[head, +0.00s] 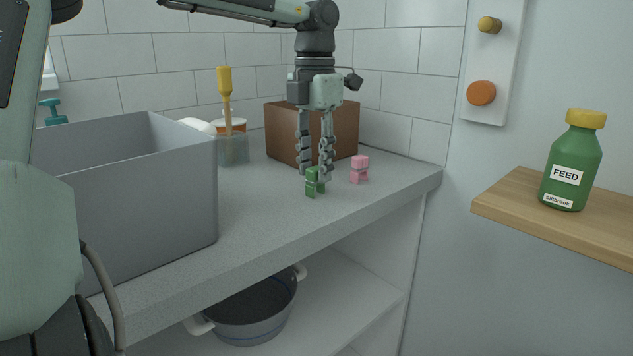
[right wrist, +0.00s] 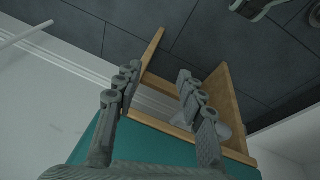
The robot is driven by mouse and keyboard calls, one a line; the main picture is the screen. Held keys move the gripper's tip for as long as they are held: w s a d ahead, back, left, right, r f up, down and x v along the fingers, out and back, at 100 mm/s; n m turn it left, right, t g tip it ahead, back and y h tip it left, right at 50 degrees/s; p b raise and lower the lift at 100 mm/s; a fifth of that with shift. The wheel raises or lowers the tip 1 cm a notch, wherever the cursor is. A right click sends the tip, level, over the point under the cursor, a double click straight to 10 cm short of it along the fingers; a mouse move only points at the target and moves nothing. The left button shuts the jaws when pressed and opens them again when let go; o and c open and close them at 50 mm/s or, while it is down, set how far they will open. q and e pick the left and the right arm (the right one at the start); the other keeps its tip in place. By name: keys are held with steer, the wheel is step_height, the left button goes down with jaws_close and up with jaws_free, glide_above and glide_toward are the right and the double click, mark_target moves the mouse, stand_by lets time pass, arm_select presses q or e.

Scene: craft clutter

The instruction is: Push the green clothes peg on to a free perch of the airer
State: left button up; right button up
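The green clothes peg (head: 315,187) stands on the grey worktop, near its front edge. My left gripper (head: 316,172) points straight down over it, with its two fingers apart and the tips at about the height of the peg's top. The right fingertip overlaps the peg in the head view; I cannot tell whether it touches. My right gripper (right wrist: 158,75) shows in the right wrist view with its fingers apart and nothing between them. I cannot make out an airer in either view.
A pink peg (head: 359,170) stands just right of the green one. A brown box (head: 283,134) is behind, a large grey bin (head: 140,205) at left, a brush pot (head: 233,150) between. A wooden shelf (head: 520,217) holds a green feed bottle (head: 572,165). A pot (head: 250,312) sits below.

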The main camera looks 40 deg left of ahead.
mark_target(315, 168)
arm_select(q)
steer(key=shift+c, duration=0.6)
jaws_close()
steer(key=shift+r+p, duration=1.9)
steer(key=shift+r, duration=0.65)
